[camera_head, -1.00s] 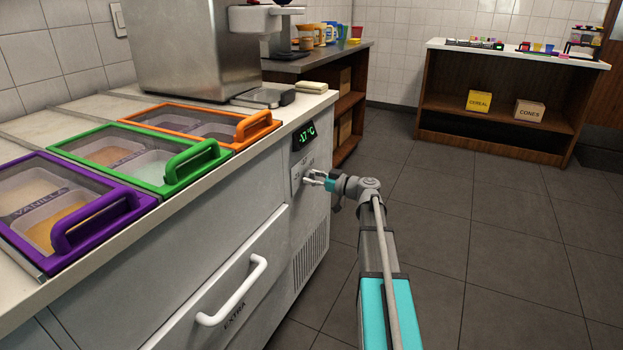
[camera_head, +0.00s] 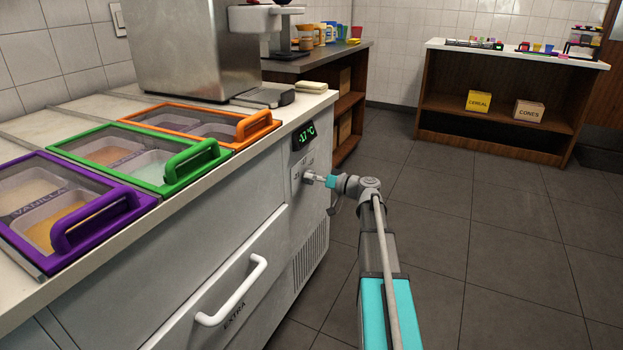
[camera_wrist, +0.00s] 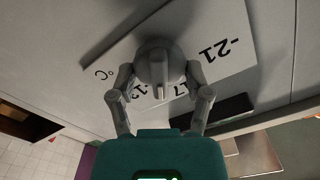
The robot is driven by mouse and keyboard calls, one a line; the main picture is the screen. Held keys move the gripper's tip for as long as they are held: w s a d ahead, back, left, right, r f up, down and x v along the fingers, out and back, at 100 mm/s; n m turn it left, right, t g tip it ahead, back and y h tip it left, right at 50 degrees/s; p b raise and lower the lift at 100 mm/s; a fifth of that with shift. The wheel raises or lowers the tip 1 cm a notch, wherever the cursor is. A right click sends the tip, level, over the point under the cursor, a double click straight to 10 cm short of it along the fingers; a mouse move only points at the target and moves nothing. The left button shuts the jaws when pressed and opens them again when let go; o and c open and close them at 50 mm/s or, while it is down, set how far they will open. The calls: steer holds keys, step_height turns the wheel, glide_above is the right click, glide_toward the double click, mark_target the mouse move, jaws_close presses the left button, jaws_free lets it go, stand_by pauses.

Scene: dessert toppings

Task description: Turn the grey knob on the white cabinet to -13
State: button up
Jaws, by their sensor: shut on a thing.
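The grey knob (camera_wrist: 158,62) sits on a white dial plate (camera_wrist: 225,45) on the white cabinet (camera_head: 245,215). The plate carries printed numbers, with -21 and °C readable and others partly covered. My gripper (camera_wrist: 160,82) is shut on the knob, one finger on each side of it. In the head view my gripper (camera_head: 316,178) reaches the cabinet's end panel from the right and covers most of the knob. The green display (camera_head: 303,135) above the dial reads -17 °C.
A white drawer handle (camera_head: 232,290) marked EXTRA juts out left of the dial. Purple, green and orange lidded bins (camera_head: 190,168) line the countertop above. The floor (camera_head: 470,240) to the right is clear.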

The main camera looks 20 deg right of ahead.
steer(key=m, duration=0.5)
steer(key=shift+f+m, duration=0.1)
steer(key=shift+m, duration=0.2)
stand_by(0.4)
steer(key=o, duration=1.2)
steer(key=shift+c, duration=0.2)
steer(key=shift+d, duration=0.1)
steer(key=v, duration=1.1)
steer(key=shift+s+d, duration=0.25)
steer(key=shift+s, duration=0.1)
